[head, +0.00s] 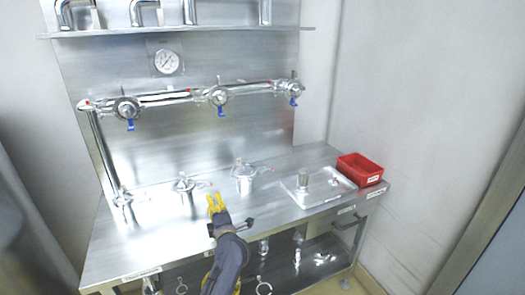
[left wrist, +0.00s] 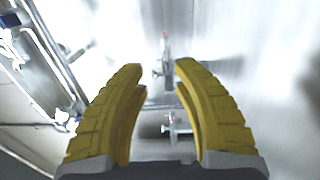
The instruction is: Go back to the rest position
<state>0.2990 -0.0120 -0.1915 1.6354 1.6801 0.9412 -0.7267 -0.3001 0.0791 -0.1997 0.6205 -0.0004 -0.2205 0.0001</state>
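One of my arms shows in the head view, coming up from the bottom edge just left of the middle. I take its yellow-fingered gripper (head: 216,204) for my left one. It is over the front part of the steel counter (head: 150,240). In the left wrist view the left gripper (left wrist: 159,66) has its two ribbed yellow fingers apart, with nothing held between them. Small metal fittings show beyond the gap. My right gripper is in neither view.
A pipe with blue-handled valves (head: 220,96) and a gauge (head: 167,62) are on the back panel. Capped fittings (head: 243,172) stand on the counter behind the gripper. A steel plate (head: 318,187) and a red bin (head: 360,169) are at the right. A shelf (head: 180,30) runs above.

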